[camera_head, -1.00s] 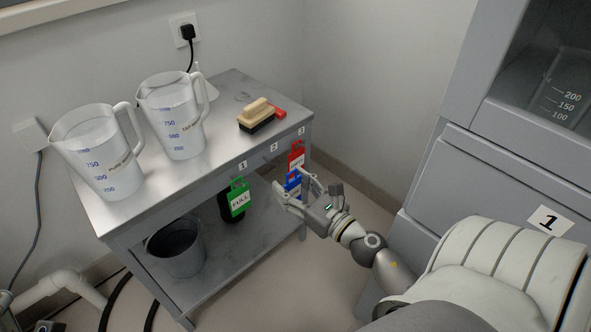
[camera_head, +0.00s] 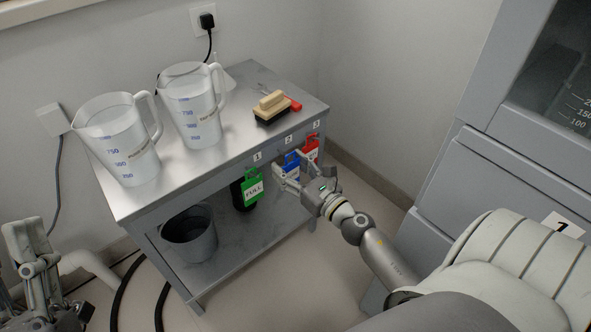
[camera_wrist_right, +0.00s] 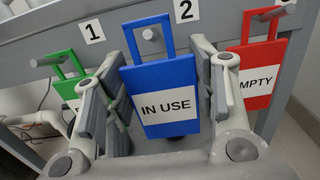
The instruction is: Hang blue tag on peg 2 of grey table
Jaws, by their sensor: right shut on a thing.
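The blue tag (camera_head: 291,163), marked IN USE, is upright between the fingers of my right gripper (camera_head: 289,177). In the right wrist view, the fingers hold the tag (camera_wrist_right: 163,98) by its side edges. The end of a peg (camera_wrist_right: 150,33) shows inside the tag's handle loop, near label 2 (camera_wrist_right: 185,10); I cannot tell whether it passes through the loop. The grey table (camera_head: 190,167) has its labelled front edge right behind the tag. My left gripper (camera_head: 27,240) is at the lower left, away from the table; its opening is unclear.
A green FULL tag (camera_head: 253,187) hangs at peg 1 and a red EMPTY tag (camera_head: 312,148) at peg 3, close on both sides. Two measuring jugs (camera_head: 126,150) and a brush (camera_head: 271,106) stand on top. A dark bucket (camera_head: 190,235) is on the lower shelf.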

